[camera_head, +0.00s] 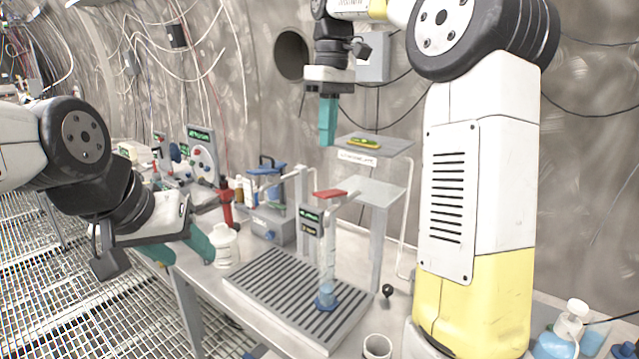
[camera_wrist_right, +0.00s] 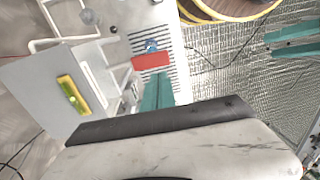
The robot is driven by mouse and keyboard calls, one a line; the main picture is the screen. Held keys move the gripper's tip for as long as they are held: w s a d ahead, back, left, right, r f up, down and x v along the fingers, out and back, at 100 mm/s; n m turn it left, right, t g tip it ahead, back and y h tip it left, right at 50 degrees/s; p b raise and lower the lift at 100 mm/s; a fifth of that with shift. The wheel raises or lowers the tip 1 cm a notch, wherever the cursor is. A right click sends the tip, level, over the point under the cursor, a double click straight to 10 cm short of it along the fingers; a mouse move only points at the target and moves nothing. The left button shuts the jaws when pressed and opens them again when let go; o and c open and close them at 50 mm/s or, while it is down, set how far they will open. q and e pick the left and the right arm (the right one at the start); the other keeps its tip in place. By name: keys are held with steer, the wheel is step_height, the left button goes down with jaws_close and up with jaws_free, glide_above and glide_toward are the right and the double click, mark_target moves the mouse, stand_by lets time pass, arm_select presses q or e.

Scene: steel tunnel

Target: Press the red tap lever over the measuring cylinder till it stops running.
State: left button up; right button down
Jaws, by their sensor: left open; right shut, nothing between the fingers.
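The red tap lever (camera_head: 330,193) sits on a tap post with a small green display above the drip tray. It also shows in the right wrist view (camera_wrist_right: 150,61). The clear measuring cylinder (camera_head: 327,265) stands upright on a blue foot below the lever, on the slatted tray. My right gripper (camera_head: 327,142) is shut and empty, pointing down above the lever with a gap between them. In the right wrist view its teal fingers (camera_wrist_right: 159,78) end close beside the lever's picture. My left gripper (camera_head: 180,252) is open and empty at the bench's left edge. The water level cannot be read.
A raised shelf (camera_head: 375,146) with a yellow-green level stands just behind and right of the lever. A white bottle (camera_head: 224,246) stands near my left gripper. The slatted drip tray (camera_head: 270,290) lies in front. Flasks (camera_head: 560,338) stand at the right front.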

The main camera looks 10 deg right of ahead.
mark_target(323, 194)
steer(key=shift+g+y, duration=0.5)
steer(key=shift+y, duration=0.1)
steer(key=r, duration=0.1)
steer(key=w+d+r, duration=0.1)
steer(key=d+r, duration=0.1)
steer(key=shift+w+d+r, duration=0.15)
steer(key=shift+w+r, duration=0.1)
steer(key=shift+w, duration=0.1)
steer(key=x, duration=1.4)
steer(key=shift+s+a+f+t+h, duration=0.45)
steer(key=shift+f+t+h, duration=0.15)
steer(key=shift+t+h, duration=0.2)
steer(key=shift+f, duration=0.3)
